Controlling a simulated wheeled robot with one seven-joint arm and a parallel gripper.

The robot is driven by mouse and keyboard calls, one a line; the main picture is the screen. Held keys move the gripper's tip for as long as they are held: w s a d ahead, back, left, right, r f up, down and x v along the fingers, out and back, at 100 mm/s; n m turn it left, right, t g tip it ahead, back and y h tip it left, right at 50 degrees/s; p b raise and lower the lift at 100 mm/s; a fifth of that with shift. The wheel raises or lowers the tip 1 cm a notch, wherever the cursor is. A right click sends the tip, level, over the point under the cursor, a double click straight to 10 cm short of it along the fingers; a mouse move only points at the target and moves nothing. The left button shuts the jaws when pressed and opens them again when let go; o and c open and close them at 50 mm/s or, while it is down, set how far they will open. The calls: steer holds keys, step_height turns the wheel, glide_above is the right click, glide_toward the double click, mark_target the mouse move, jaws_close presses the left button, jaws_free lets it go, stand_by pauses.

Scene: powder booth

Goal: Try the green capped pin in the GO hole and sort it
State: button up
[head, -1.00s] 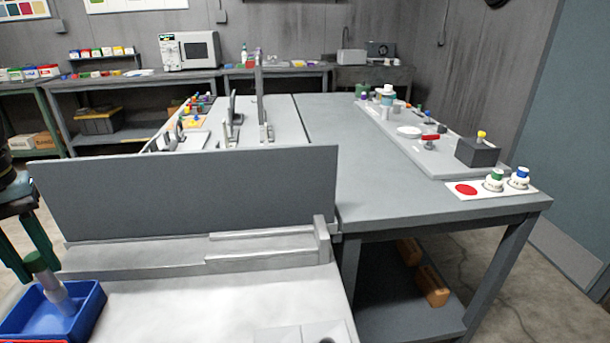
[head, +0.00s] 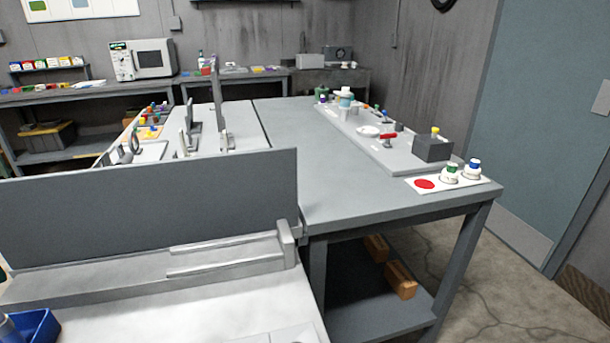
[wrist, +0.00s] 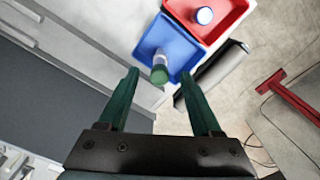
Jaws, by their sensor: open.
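The green capped pin (wrist: 159,74) stands in the blue tray (wrist: 171,30) in the wrist view, cap toward me. My gripper (wrist: 160,74) is open, its two green fingers either side of the cap in the picture. I cannot tell how far above the pin they are; nothing is between them. A pale plate (head: 292,334) is cut off at the bottom edge; no GO hole is clearly visible.
A red tray (wrist: 240,8) with a pale-topped pin (wrist: 204,15) adjoins the blue tray. A grey upright panel (head: 150,208) stands behind the near white bench. The right bench holds a white card (head: 455,186) with a red disc and two capped pieces. Its middle is clear.

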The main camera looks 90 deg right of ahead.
step_height(320, 180, up, 8)
steer(key=shift+b, duration=0.45)
